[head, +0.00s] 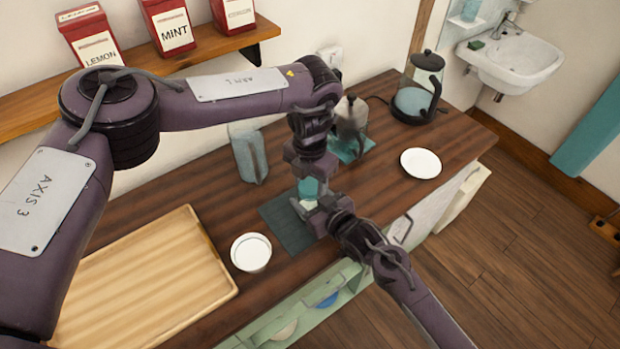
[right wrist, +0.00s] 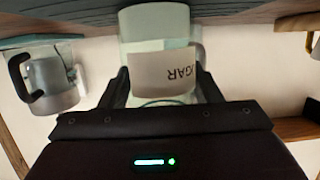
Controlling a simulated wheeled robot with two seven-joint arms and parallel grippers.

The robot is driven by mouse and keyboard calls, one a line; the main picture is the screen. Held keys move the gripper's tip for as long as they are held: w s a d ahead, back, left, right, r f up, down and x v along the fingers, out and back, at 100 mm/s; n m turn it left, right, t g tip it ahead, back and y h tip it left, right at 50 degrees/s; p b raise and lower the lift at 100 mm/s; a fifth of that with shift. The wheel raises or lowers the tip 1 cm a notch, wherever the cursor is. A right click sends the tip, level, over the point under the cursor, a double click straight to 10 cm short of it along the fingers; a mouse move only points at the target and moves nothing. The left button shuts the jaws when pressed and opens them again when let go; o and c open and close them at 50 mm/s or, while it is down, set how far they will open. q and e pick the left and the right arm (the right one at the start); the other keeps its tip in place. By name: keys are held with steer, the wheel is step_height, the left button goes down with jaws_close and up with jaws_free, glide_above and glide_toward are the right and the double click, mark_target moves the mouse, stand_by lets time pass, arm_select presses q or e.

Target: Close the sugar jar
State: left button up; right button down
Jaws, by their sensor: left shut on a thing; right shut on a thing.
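The sugar jar (head: 308,204) stands on a dark mat near the counter's front edge, pale with a teal upper part. My right gripper (head: 322,214) reaches in from the lower right and is shut around its body. In the right wrist view the jar's label (right wrist: 165,72), with part of the word SUGAR, shows between the two fingers (right wrist: 163,92). My left gripper (head: 308,172) points down directly over the jar, shut on what appears to be its lid. The lid is mostly hidden by the jaws, and I cannot tell whether it is seated on the rim.
A dark mat (head: 283,223) lies under the jar. A white bowl (head: 251,254) and wooden tray (head: 150,280) are to the left. A pitcher (head: 249,157), moka pot (head: 350,122) and glass kettle (head: 413,98) stand behind; a white plate (head: 420,163) lies right. Red tins line the shelf.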

arm_select(q)
steer(key=m, duration=0.6)
steer(key=shift+m, duration=0.3)
steer(key=m, duration=0.7)
steer(key=shift+w, duration=0.1)
steer(key=m, duration=1)
steer(key=shift+m, duration=1.2)
steer(key=o, duration=0.9)
steer(key=shift+o, duration=0.2)
